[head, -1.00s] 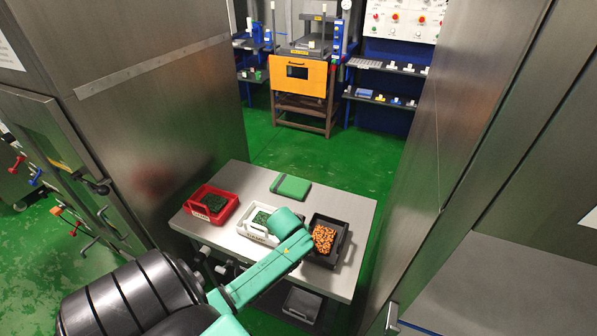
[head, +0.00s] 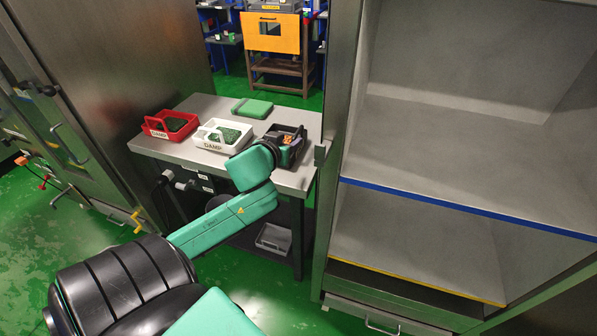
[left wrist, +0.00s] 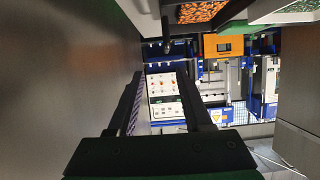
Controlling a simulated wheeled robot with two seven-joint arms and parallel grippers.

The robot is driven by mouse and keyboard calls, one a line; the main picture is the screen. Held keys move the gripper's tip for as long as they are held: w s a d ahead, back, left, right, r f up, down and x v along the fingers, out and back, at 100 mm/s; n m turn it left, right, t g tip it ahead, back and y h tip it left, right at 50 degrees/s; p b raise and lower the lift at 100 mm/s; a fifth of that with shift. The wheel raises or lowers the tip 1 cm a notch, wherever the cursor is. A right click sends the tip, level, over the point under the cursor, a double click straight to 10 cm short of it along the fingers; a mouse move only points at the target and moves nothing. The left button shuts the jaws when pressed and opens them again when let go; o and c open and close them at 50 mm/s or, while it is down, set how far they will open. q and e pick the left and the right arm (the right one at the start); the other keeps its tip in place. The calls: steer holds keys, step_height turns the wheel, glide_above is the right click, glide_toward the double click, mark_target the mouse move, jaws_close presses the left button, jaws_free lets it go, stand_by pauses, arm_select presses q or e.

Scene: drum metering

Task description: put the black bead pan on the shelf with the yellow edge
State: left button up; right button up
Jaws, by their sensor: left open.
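The black bead pan (head: 273,134), holding orange beads, stands on the metal table's right end in the head view, partly hidden by my left wrist. In the left wrist view its orange beads (left wrist: 198,11) show at the top edge, away from the fingers. My left gripper (head: 294,147) is at the pan's near right side, mostly hidden by its own wrist. In the left wrist view its fingers (left wrist: 160,78) are apart with nothing held between them. The shelf with the yellow edge (head: 410,245) is the lower shelf in the right cabinet, and its visible surface is bare. My right gripper is out of view.
A red pan (head: 148,127) and a white pan (head: 205,141), both labelled DAMP, stand left on the table (head: 180,156). A blue-edged shelf (head: 450,140) is above the yellow-edged one. The cabinet's side post (head: 340,120) stands close to the pan.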

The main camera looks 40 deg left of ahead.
arm_select(q)
glide_toward(300, 130)
steer(key=w+a+f, duration=0.2)
steer(key=w+a, duration=0.1)
steer(key=x, duration=0.5)
steer(key=d+x, duration=0.1)
steer(key=x, duration=0.1)
steer(key=shift+w+f, duration=0.2)
steer(key=shift+w, duration=0.25)
steer(key=shift+w+f, duration=0.2)
steer(key=shift+w, duration=0.15)
steer(key=shift+s+r, duration=0.1)
jaws_close()
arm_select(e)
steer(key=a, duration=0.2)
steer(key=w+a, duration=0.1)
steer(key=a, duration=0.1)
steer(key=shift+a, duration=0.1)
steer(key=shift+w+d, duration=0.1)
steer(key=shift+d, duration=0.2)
